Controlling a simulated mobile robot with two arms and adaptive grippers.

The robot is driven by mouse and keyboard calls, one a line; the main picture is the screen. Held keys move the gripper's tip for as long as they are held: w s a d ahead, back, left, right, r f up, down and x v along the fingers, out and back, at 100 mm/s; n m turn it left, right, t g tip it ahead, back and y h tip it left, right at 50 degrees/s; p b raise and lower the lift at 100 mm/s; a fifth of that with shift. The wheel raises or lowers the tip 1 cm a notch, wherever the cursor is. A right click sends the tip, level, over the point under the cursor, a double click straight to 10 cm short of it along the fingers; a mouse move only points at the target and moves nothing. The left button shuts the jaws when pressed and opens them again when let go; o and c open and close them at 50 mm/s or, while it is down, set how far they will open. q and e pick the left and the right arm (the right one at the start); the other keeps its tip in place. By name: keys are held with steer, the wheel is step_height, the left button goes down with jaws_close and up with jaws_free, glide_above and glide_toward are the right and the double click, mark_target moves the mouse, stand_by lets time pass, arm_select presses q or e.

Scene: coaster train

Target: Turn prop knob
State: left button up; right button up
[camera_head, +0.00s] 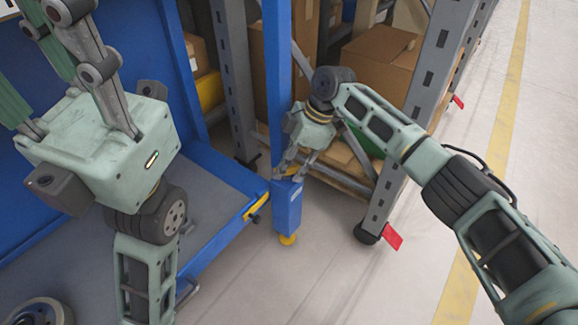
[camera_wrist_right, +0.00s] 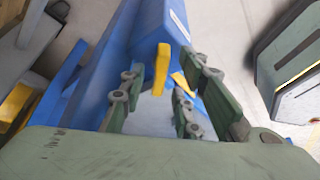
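A yellow tab-like knob (camera_wrist_right: 162,68) stands up from a blue part in the right wrist view. My right gripper (camera_head: 288,174) is at the blue post (camera_head: 289,205) in the head view, its fingers pointing down. In the wrist view its green fingers are spread apart, with the yellow knob between them; I cannot tell whether they touch it. In the head view the fingers mostly hide the knob. My left gripper (camera_head: 100,140) is large at the upper left, its fingers pointing up and partly cut off, away from the post.
A yellow handle (camera_head: 258,207) sits on the blue platform's edge, and a yellow foot (camera_head: 288,239) is under the post. A grey rack (camera_head: 405,150) with cardboard boxes (camera_head: 380,58) stands behind and right. A red tag (camera_head: 392,236) juts at its foot. Floor ahead is clear.

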jaws_close()
stand_by(0.4)
